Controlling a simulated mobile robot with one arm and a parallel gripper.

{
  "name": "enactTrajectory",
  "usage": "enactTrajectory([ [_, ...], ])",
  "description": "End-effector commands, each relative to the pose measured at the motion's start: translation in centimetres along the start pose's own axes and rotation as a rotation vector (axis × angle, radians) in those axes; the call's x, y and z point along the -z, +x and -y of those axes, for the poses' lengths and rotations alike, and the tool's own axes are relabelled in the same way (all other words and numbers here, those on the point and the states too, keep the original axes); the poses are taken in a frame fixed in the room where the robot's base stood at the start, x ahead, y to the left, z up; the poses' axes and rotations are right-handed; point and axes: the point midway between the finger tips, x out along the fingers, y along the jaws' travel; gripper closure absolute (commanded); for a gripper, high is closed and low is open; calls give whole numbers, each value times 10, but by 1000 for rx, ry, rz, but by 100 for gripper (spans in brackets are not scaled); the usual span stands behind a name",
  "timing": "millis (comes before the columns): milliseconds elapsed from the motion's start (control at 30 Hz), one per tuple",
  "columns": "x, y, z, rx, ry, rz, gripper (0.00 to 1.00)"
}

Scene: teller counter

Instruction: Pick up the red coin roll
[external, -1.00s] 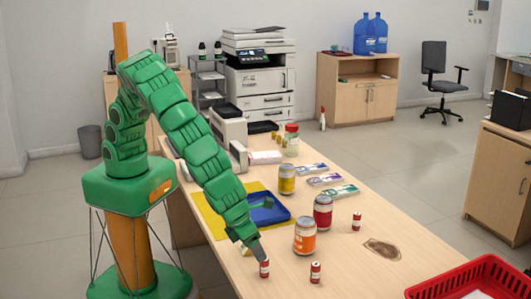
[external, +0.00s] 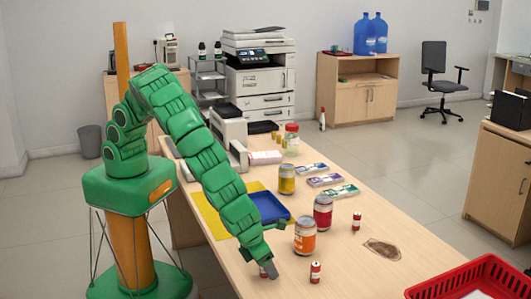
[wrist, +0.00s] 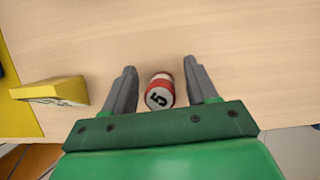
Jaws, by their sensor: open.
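A red coin roll (wrist: 160,92) with a white end marked 5 stands between the two grey fingers of my gripper (wrist: 160,68) in the wrist view. The fingers are open, with a gap visible on each side of the roll. In the external view my gripper (external: 268,266) is low at the table's near edge, and the roll (external: 263,272) is partly hidden behind it. Two similar red-and-white rolls stand apart from it: one (external: 315,272) to the right near the front edge, and one (external: 356,221) farther back to the right.
A blue tray (external: 284,213) lies on a yellow mat (external: 208,213). A yellow wedge (wrist: 52,92) sits left of my gripper. A red basket (external: 425,292) is at the front right.

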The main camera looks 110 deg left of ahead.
Motion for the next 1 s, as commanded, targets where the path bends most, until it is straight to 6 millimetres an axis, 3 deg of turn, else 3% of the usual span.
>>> enactTrajectory([
  [167,0,0,0,1,0,0,43],
  [533,0,0,0,1,0,1,99],
  [833,0,-2,0,2,0,1,100],
  [1000,-5,-14,1,4,0,2,100],
])
